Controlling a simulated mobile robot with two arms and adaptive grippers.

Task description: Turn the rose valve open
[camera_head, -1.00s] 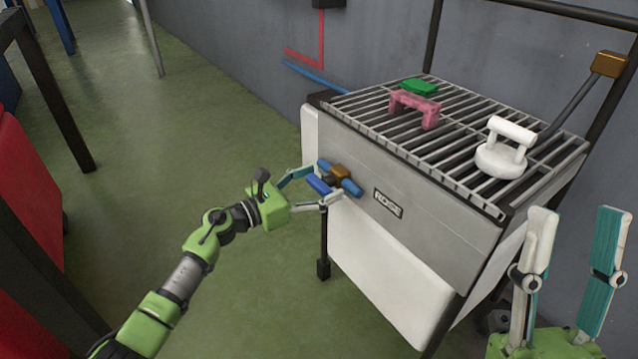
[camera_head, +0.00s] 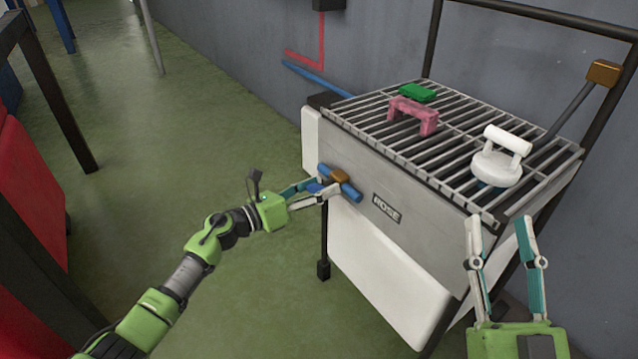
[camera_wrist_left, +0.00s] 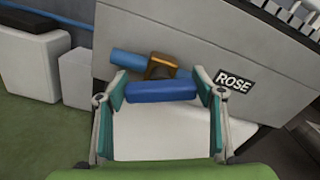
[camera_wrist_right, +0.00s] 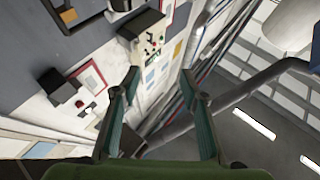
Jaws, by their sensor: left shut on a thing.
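The rose valve is on the grey front panel beside a ROSE label (camera_head: 385,207). It has a brown hub (camera_head: 340,176), a blue bar (camera_head: 351,191) across it and a blue grip (camera_wrist_left: 162,91) standing out in front. My left gripper (camera_head: 318,190) is at the valve, its fingers shut on the blue grip. In the left wrist view the grip lies between both fingertips, with the hub (camera_wrist_left: 160,66) and bar (camera_wrist_left: 128,58) behind it. My right gripper (camera_head: 500,222) is open and empty, in front of the panel's right end.
A slatted metal rack (camera_head: 440,160) tops the panel. It carries a pink bracket (camera_head: 413,113), a green block (camera_head: 417,93) and a white round handled piece (camera_head: 497,165). A dark rail frame and grey wall stand behind. The green floor (camera_head: 180,140) at left is open.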

